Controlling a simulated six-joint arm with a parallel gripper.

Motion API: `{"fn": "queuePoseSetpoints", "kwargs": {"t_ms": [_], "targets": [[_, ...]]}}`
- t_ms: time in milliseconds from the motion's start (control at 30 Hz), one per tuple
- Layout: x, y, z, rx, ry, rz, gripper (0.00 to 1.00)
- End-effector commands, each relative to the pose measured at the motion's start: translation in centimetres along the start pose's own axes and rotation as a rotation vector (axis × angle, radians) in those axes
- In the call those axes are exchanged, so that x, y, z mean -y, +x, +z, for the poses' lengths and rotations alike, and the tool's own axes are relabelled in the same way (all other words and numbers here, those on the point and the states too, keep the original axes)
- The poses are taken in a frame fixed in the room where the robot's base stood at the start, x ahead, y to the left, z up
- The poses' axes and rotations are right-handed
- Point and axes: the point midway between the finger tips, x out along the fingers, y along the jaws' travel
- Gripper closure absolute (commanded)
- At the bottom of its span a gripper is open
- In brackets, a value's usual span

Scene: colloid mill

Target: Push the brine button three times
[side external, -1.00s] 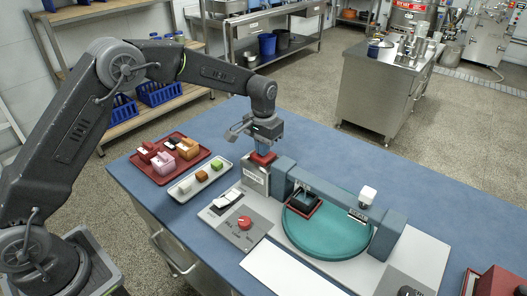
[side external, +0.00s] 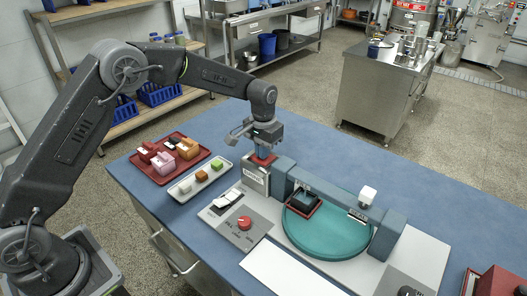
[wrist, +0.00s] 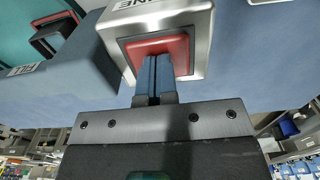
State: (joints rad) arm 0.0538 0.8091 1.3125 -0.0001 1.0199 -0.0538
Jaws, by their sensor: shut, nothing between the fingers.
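The brine button is a red cap on a metal box (side external: 256,179), beside the mill's grey bridge. In the wrist view the red button (wrist: 178,47) sits in a dark frame on the silver box (wrist: 199,20), whose label ends in "NE". My gripper (side external: 262,157) points down at the button. In the wrist view my gripper (wrist: 154,62) shows its two blue fingers shut together and empty. The fingertips overlap the red cap; whether they touch it or press it in I cannot tell. They hide part of the cap.
The mill's teal disc (side external: 320,240) lies under the grey bridge (side external: 340,199), right of the button box. A panel with a red knob (side external: 244,222) is in front. A white tray (side external: 187,197) and a red tray (side external: 153,170) hold small blocks at left.

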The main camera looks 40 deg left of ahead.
Motion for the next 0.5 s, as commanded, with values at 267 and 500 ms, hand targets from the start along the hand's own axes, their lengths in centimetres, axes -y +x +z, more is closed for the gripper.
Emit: {"fn": "queuePoseSetpoints", "kwargs": {"t_ms": [267,500], "targets": [[0.0,-1.7,0.0,0.0,0.0,0.0,1.0],[0.0,-3.4,0.0,-0.002,0.0,0.0,1.0]]}}
